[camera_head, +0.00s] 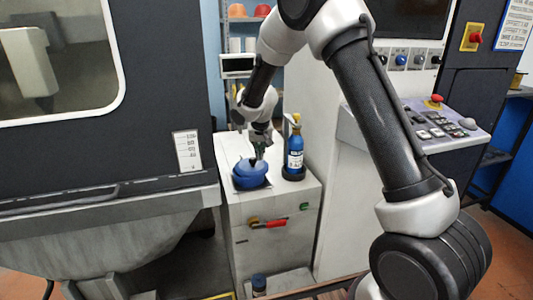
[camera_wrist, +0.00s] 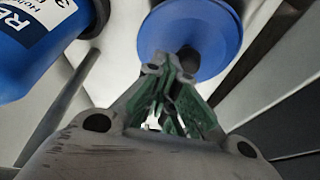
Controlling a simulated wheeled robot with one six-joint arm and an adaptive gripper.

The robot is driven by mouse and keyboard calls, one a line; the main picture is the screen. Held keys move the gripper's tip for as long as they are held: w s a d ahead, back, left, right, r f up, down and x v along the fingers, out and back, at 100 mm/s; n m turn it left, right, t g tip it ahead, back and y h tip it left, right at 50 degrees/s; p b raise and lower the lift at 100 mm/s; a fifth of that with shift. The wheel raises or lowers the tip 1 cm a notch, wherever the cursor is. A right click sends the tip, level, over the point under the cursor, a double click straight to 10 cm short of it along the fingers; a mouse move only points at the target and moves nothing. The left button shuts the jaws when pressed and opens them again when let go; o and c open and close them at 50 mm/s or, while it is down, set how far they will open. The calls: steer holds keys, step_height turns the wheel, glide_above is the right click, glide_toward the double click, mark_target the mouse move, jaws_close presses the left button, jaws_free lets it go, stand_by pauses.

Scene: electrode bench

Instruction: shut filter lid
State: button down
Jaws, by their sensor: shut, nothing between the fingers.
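In the wrist view the fingertips (camera_wrist: 170,62) overlap the lid's near edge. I cannot tell whether they touch it. The lid's underside and seat are mostly hidden.
A blue bottle (camera_head: 294,155) with a white label and yellowish top stands just right of the lid; it is close to my gripper in the wrist view (camera_wrist: 35,35). The cabinet (camera_head: 285,250) has a red handle on its front. A large dark machine (camera_head: 150,130) stands left.

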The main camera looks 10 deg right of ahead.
mark_target(259, 164)
steer(key=shift+s+a+m, duration=0.2)
steer(key=shift+a+m, duration=0.2)
steer(key=shift+m, duration=0.1)
stand_by(0.3)
steer(key=d, duration=0.1)
steer(key=d+r, duration=0.1)
steer(key=w+d+r, duration=0.1)
steer(key=shift+d, duration=0.35)
steer(key=a+r, duration=0.3)
steer(key=r, duration=0.5)
steer(key=s+d+f+n+g+h, duration=0.1)
steer(key=s+d+f+n+g, duration=0.15)
steer(key=s, duration=0.65)
steer(key=s+d+r+t, duration=0.1)
steer(key=s+d+r, duration=0.3)
steer(key=s, duration=0.7)
steer(key=s+d+r+t+y, duration=0.1)
steer(key=s+d+r, duration=0.4)
steer(key=s, duration=0.7)
steer(key=s+d+r+t, duration=0.1)
steer(key=s+d+r, duration=0.4)
steer(key=s+d, duration=0.3)
steer(key=shift+s+r+m, duration=0.2)
steer(key=shift+s+m, duration=0.15)
steer(key=shift+s, duration=1.65)
